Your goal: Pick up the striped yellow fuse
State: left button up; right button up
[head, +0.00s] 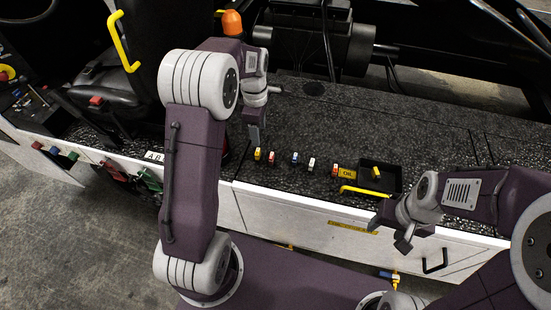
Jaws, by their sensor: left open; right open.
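Several small fuses stand in a row on the black speckled deck in the head view. A yellow fuse (257,154) is at the left end of the row, beside a red one (272,159). Any stripes on it are too small to tell. My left gripper (254,134) is open and points down, just above and behind the yellow fuse, apparently empty. My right gripper (391,232) is open and empty, near the deck's front edge at the right, well away from the yellow fuse.
A blue-and-white fuse (294,158), a white fuse (311,164) and a red-topped fuse (335,170) stand further right. A black tray (391,181) holds a yellow item (376,173). A black seat (112,98) is at left. The deck behind the row is largely clear.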

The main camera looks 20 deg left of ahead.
aim_at(258, 155)
pick_arm(q)
jog(key=f, duration=0.1)
jog(key=s+a+f, duration=0.1)
jog(key=f, duration=0.2)
jog(key=shift+s+a+f, duration=0.15)
jog(key=shift+a+f, duration=0.05)
jog(key=shift+f, duration=0.3)
notch_tip(258, 155, down, 5)
jog(key=shift+d+r+b, duration=0.1)
jog(key=shift+r+b, duration=0.1)
jog(key=shift+b, duration=0.1)
jog(key=shift+f, duration=0.3)
grip_shut()
